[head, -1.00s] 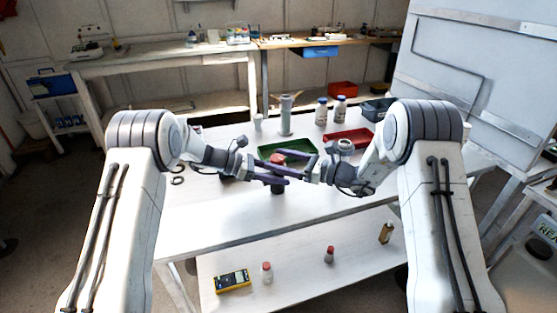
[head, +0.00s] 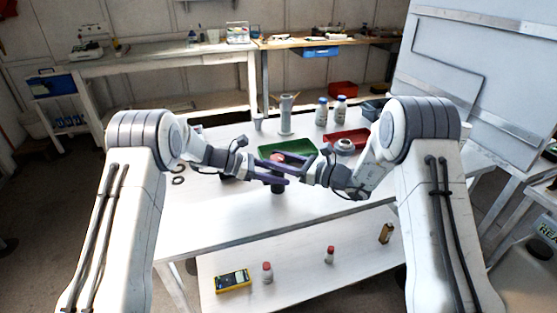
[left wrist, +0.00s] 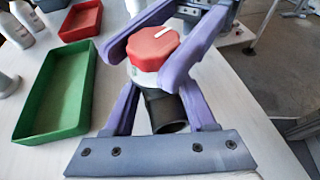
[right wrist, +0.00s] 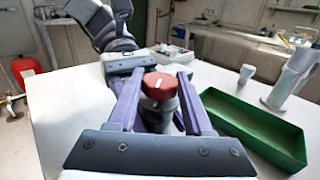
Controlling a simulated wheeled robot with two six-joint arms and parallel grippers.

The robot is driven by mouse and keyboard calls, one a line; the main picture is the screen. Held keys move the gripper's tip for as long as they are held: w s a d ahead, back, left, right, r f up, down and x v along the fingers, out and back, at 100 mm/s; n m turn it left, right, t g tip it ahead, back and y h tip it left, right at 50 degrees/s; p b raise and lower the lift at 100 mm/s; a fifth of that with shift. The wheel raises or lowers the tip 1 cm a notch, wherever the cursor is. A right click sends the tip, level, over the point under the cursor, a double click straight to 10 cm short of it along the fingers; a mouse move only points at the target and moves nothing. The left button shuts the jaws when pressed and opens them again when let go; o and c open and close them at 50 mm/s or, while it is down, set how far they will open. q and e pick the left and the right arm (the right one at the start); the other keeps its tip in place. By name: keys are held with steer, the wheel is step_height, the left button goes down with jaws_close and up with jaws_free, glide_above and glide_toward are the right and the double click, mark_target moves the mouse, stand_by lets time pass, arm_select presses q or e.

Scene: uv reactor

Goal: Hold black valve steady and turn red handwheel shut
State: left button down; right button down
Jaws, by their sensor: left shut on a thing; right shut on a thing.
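The black valve (head: 277,189) stands upright on the white table with the red handwheel (head: 277,156) on top. In the left wrist view the handwheel (left wrist: 153,43) has a white mark, and the black body (left wrist: 163,110) shows below a pale collar. My left gripper (head: 282,179) is the lower one, shut around the valve body. My right gripper (head: 279,159) reaches in from the right, shut on the handwheel, which sits between its purple fingers in the right wrist view (right wrist: 160,84). The fingers partly hide the valve.
A green tray (head: 314,148) lies just behind the valve, with a red tray (head: 366,137) beyond it. A grey cylinder (head: 286,115) and white bottles (head: 321,112) stand at the back. The front of the table is clear.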

steer(key=m+t+h, duration=0.3)
steer(key=m+t, duration=0.1)
steer(key=t, duration=0.1)
steer(key=shift+a+h, duration=0.1)
steer(key=shift+h, duration=0.3)
steer(key=shift+r+m+t+h, duration=0.1)
steer(key=shift+m+t+h, duration=0.6)
steer(key=shift+h, duration=0.1)
steer(key=shift+c, duration=1.5)
jaws_free()
steer(key=shift+s+d, duration=0.1)
steer(key=shift+d, duration=0.1)
steer(key=v, duration=1.1)
steer(key=shift+s, duration=0.4)
steer(key=shift+d, duration=0.15)
